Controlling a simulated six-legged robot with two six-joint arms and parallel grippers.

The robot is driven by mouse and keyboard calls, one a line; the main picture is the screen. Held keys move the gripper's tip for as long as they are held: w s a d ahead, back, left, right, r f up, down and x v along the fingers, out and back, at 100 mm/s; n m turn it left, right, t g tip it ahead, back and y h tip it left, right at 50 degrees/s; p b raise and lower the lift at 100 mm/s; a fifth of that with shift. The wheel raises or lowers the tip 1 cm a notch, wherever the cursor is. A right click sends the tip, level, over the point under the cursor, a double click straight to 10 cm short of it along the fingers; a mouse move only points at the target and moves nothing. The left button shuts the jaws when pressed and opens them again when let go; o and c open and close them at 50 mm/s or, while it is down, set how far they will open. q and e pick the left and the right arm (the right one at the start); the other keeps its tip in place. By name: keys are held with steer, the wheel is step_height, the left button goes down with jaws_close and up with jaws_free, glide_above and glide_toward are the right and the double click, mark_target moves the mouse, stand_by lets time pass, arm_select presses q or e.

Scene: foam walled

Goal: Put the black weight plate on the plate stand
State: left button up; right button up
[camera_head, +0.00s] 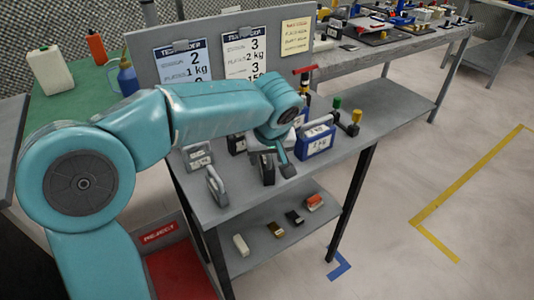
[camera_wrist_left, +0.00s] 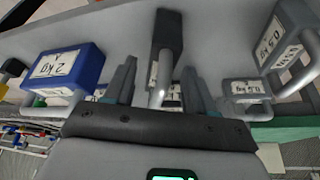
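The black weight plate (camera_head: 267,169) stands upright on the grey table, close to its front edge. In the left wrist view it is the dark block (camera_wrist_left: 166,35) with a light handle pointing toward me. My left gripper (camera_wrist_left: 158,88) is open, with one finger on each side of that handle and visible gaps between. In the head view the left gripper (camera_head: 284,166) is low over the table beside the black plate, partly hidden by its own wrist. I cannot tell for sure which thing is the plate stand. My right gripper is not in view.
A blue 2 kg weight (camera_head: 316,142) stands right of the gripper, with grey weights (camera_head: 216,186) to the left. A sign board (camera_head: 220,55) borders the back. The table's right part (camera_head: 390,103) is clear.

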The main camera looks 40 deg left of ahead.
arm_select(q)
steer(key=shift+r, duration=0.3)
steer(key=p+v, duration=0.2)
steer(key=v, duration=0.9)
steer(key=shift+s+d+r+p, duration=0.15)
steer(key=shift+r+p, duration=0.15)
steer(key=shift+p, duration=0.05)
steer(key=shift+f, duration=0.1)
steer(key=d+f+m+g+h+p, duration=0.1)
steer(key=d+f+m+h+p, duration=0.3)
steer(key=f, duration=0.7)
steer(key=d+f+m+g+h+p, duration=0.1)
steer(key=d+f+m+p, duration=0.1)
steer(key=d+f, duration=0.65)
steer(key=s+d+f+m+h+p, duration=0.1)
steer(key=s+f+p, duration=0.4)
steer(key=s+f, duration=1)
steer(key=shift+s+d+g+h, duration=0.4)
steer(key=shift+s+d+h, duration=0.2)
steer(key=shift+s, duration=0.15)
